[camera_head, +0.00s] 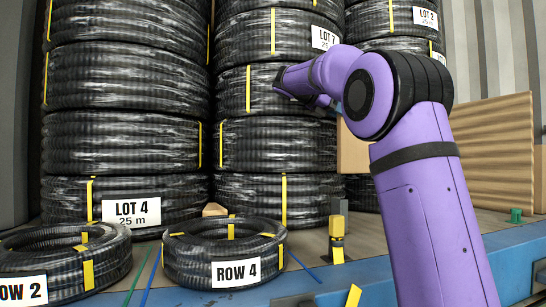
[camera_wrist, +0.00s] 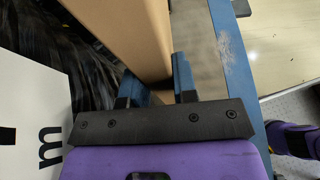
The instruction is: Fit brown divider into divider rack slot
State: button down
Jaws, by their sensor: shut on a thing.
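In the wrist view the blue fingers of my gripper (camera_wrist: 158,88) are closed around the lower end of a brown divider (camera_wrist: 125,30), a smooth flat-sided board running up the picture. In the head view my purple arm reaches up and to the left; its gripper is not clearly seen there. A plain brown piece (camera_head: 352,150) shows behind the arm, and a larger, streaked brown panel (camera_head: 498,150) stands to its right. I cannot tell whether either is the held divider. No rack slot can be made out for certain.
Tall stacks of black hose coils (camera_head: 126,90) fill the left and middle. Two low coils (camera_head: 225,250) lie in front. A white label (camera_wrist: 30,115) is close left in the wrist view.

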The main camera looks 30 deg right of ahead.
send_over(339, 164)
jog(key=shift+d+f, duration=0.15)
jog(key=shift+f, duration=1.8)
jog(key=shift+d+f, duration=0.15)
jog(key=shift+f, duration=1.8)
jog(key=shift+r, duration=0.15)
notch_tip(339, 164, up, 8)
notch_tip(339, 164, down, 17)
jog(key=shift+r, duration=0.2)
jog(key=shift+s, duration=0.15)
